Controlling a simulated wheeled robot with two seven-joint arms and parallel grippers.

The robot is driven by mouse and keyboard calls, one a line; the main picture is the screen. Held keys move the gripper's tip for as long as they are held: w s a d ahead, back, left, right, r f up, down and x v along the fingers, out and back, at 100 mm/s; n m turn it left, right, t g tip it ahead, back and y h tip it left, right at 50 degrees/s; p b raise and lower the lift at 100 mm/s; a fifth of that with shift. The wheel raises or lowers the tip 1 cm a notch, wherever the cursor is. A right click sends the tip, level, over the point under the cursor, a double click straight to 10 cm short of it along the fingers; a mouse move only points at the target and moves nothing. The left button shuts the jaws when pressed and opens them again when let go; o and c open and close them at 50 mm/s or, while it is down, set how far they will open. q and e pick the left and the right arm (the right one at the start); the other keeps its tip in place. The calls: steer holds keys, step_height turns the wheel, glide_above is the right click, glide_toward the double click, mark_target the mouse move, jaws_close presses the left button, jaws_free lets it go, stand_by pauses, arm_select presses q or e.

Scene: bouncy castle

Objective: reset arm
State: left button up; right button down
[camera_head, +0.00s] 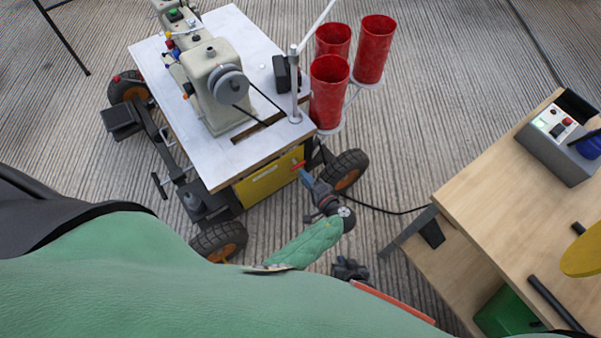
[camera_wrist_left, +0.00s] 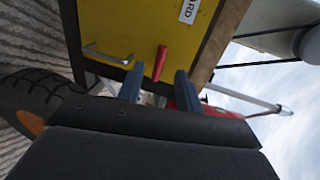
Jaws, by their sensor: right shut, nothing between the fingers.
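My left gripper (camera_head: 304,174) reaches the front end of the sewing machine cart, close to its yellow panel (camera_head: 268,181). In the left wrist view its two blue fingers (camera_wrist_left: 160,88) are spread apart and nothing is gripped. A red handle (camera_wrist_left: 160,62) on the yellow panel (camera_wrist_left: 186,45) shows between and beyond the fingertips; whether they touch it I cannot tell. A dark part that looks like my right gripper (camera_head: 350,268) shows low in the head view, beside the green cover, away from the cart. Its fingers are mostly hidden.
The white-topped cart (camera_head: 243,22) carries a sewing machine (camera_head: 215,85); red cylinders (camera_head: 372,50) stand at its right side. A black wheel (camera_head: 345,172) is close to my left gripper. A wooden table (camera_head: 480,200) with a control box (camera_head: 555,140) is at right. Striped floor lies between.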

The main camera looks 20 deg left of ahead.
arm_select(q)
steer(key=shift+v, duration=1.15)
arm_select(e)
steer(key=shift+w, duration=0.1)
steer(key=shift+w, duration=0.2)
steer(key=shift+s+d, duration=0.1)
